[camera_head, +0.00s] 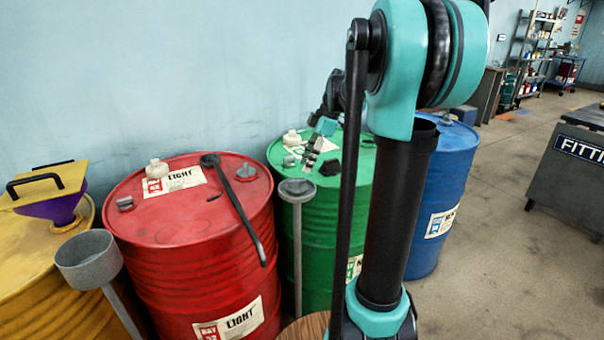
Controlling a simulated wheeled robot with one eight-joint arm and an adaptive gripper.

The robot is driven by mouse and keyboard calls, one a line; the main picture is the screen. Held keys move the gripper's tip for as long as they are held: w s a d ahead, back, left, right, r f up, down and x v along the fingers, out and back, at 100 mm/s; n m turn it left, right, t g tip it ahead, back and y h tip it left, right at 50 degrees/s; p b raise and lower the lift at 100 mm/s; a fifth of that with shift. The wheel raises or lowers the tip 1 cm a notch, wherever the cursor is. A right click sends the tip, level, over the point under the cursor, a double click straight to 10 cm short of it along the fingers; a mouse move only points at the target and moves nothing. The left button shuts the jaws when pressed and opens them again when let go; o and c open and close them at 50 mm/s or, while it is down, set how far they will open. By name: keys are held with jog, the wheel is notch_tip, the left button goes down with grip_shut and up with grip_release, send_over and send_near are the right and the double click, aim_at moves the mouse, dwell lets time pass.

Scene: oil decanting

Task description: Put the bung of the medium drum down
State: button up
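The green drum (281,210) stands in the middle, against the wall. Its label (354,267) is mostly hidden by my arm, so I cannot read it in full. On its top are a white cap (292,138), a small grey piece (290,161) and a dark knobbed piece (330,168); I cannot tell which is the bung. My gripper (311,158) points down just above or at the green drum's top, between these pieces. It is small in view, and I cannot tell whether it holds anything or touches the lid.
The red drum (190,240), labelled LIGHT, carries a long dark wrench (236,208). A blue drum (430,190) stands right.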

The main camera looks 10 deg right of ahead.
jog(key=v, duration=0.6)
jog(key=s+a+f+m+t+h, duration=0.1)
jog(key=s+f+m+t+h, duration=0.3)
jog(key=s+f+m, duration=1.3)
jog(key=s+f, duration=0.4)
jog(key=f, duration=0.4)
jog(key=shift+s+a+m+h, duration=0.3)
jog(key=shift+s, duration=0.1)
